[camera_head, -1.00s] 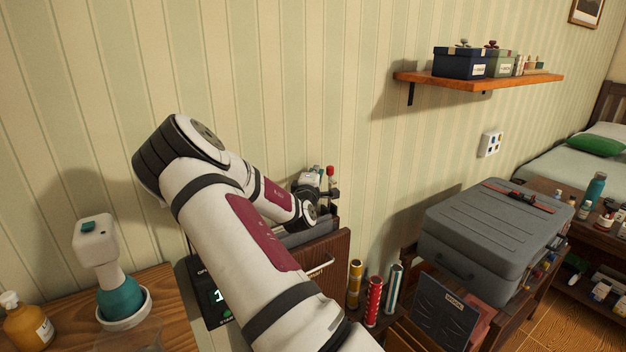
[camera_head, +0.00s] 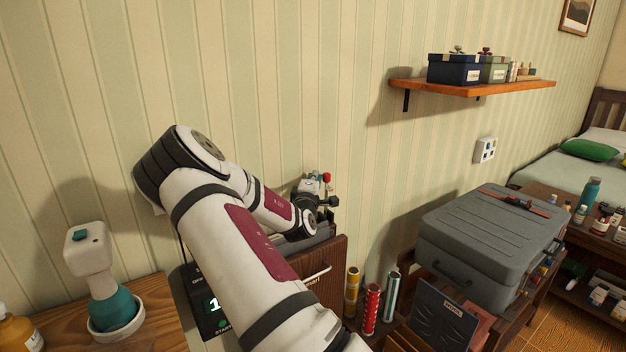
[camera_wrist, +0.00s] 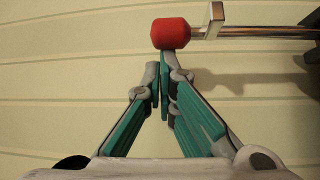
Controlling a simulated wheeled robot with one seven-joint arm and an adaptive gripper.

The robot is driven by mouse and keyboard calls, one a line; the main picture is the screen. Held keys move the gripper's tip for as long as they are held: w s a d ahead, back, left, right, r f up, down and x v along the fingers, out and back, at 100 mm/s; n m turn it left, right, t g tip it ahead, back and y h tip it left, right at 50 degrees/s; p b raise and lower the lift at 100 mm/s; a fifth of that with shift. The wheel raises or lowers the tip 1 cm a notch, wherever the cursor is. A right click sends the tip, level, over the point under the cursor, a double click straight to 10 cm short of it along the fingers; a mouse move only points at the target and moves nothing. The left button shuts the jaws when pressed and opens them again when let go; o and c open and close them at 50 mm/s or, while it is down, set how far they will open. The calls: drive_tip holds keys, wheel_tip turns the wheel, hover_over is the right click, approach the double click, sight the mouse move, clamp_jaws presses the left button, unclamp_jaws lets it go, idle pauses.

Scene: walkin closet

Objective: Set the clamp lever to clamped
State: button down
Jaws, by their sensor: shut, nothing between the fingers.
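The clamp lever shows in the wrist view as a metal rod with a red knob (camera_wrist: 170,33) at its left end, lying level across the upper right. My gripper (camera_wrist: 164,60) is shut and empty, its teal-lined fingertips together right below the knob. They overlap its lower edge in the picture; I cannot tell whether they touch. In the head view the red knob (camera_head: 327,177) is small, beyond my arm, beside my gripper (camera_head: 318,182). My arm hides most of the device under the lever, so its setting is not clear.
A control box with a lit display (camera_head: 214,304) stands left of my forearm. Red, yellow and silver cylinders (camera_head: 371,308) stand right of it. A grey case (camera_head: 490,235) lies further right. The striped wall (camera_head: 330,60) is close behind my gripper.

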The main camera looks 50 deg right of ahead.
drive_tip(key=shift+s, duration=0.25)
drive_tip(key=s+a+f+m+g+h+b, duration=0.1)
drive_tip(key=s+f+m+h+b, duration=0.3)
drive_tip(key=b, duration=1)
drive_tip(key=s+a+f+m+g+h+b, duration=0.2)
drive_tip(key=s+f+m+h+b, duration=0.3)
drive_tip(key=s+f+m+b, duration=0.4)
drive_tip(key=shift+s+a+f+m+g+h+b, duration=0.35)
drive_tip(key=shift+s+g+b, duration=0.55)
drive_tip(key=shift+b, duration=1.75)
wheel_tip(320, 180, up, 10)
drive_tip(key=shift+f, duration=0.1)
